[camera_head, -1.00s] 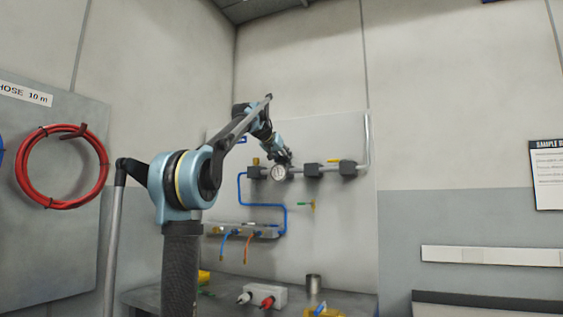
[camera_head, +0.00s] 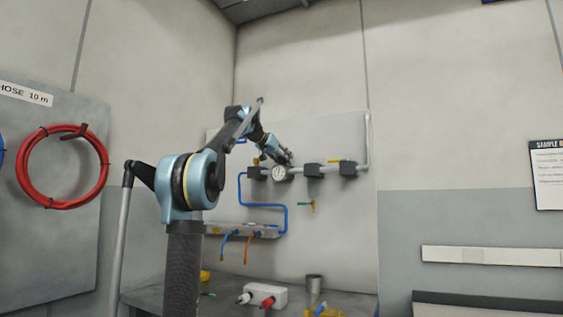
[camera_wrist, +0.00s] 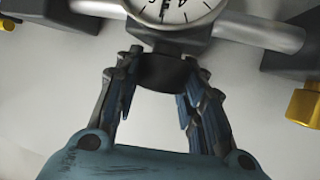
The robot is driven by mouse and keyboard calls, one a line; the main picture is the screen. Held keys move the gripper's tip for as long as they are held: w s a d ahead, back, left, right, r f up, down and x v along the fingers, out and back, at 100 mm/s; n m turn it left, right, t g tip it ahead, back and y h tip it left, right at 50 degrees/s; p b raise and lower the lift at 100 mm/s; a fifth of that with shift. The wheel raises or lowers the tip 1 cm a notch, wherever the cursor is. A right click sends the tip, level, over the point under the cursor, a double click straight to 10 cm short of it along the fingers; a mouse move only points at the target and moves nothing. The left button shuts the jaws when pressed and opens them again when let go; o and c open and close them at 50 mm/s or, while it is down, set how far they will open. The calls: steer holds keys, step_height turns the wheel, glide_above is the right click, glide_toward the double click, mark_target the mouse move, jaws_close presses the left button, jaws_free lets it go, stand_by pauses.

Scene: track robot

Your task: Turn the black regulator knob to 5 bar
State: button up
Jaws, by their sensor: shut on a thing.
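The black regulator knob (camera_wrist: 165,72) shows in the wrist view just below the round white pressure gauge (camera_wrist: 172,10). My gripper (camera_wrist: 163,85) has a finger on each side of the knob and is shut on it. In the wrist view the gauge face is cut off at the top edge, so the full scale and the reading cannot be made out. In the head view the gauge (camera_head: 279,173) hangs on the pipe line on the back panel, and my gripper (camera_head: 284,160) is right at it; the knob itself is hidden there.
Dark blocks sit along the pipe right of the gauge (camera_head: 313,170). A yellow fitting (camera_wrist: 304,106) is at the right in the wrist view. A blue hose (camera_head: 262,205) runs below to a manifold (camera_head: 262,232). A metal cup (camera_head: 314,283) and a white socket block (camera_head: 265,295) stand on the bench.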

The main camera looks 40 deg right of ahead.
steer(key=shift+w, duration=0.25)
steer(key=o, duration=1.1)
steer(key=shift+w+a, duration=0.1)
steer(key=shift+s, duration=0.2)
steer(key=v, duration=1.2)
steer(key=shift+w, duration=0.15)
